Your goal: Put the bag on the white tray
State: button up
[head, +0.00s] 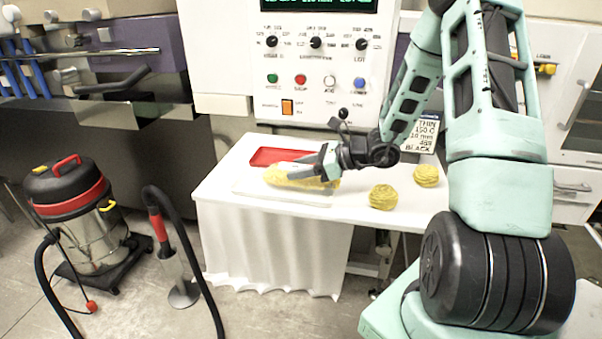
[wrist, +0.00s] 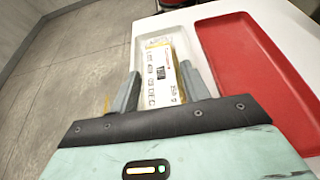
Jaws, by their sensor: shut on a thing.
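The bag (head: 288,178) is yellow and long, and lies lengthwise over the white tray (head: 300,197) on the white-covered table. In the wrist view the bag (wrist: 160,68) shows a pale printed label, and the white tray (wrist: 186,36) shows around its far end. My gripper (head: 326,168) is at the bag's right end. In the wrist view my gripper (wrist: 160,90) has a finger on each side of the bag and is shut on it. The near end of the bag is hidden by my gripper. I cannot tell whether the bag touches the tray's floor.
A red tray (head: 272,154) lies just behind the white tray. Two round yellow bundles (head: 383,196) (head: 427,175) sit to the right on the table. A control panel (head: 318,65) rises behind. A vacuum cleaner (head: 82,215) stands on the floor at left.

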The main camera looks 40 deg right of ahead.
jog(key=shift+f, duration=0.75)
jog(key=shift+f, duration=0.2)
jog(key=o, duration=1.1)
jog(key=shift+r, duration=0.1)
jog(key=shift+o, duration=0.2)
jog(key=shift+r, duration=0.1)
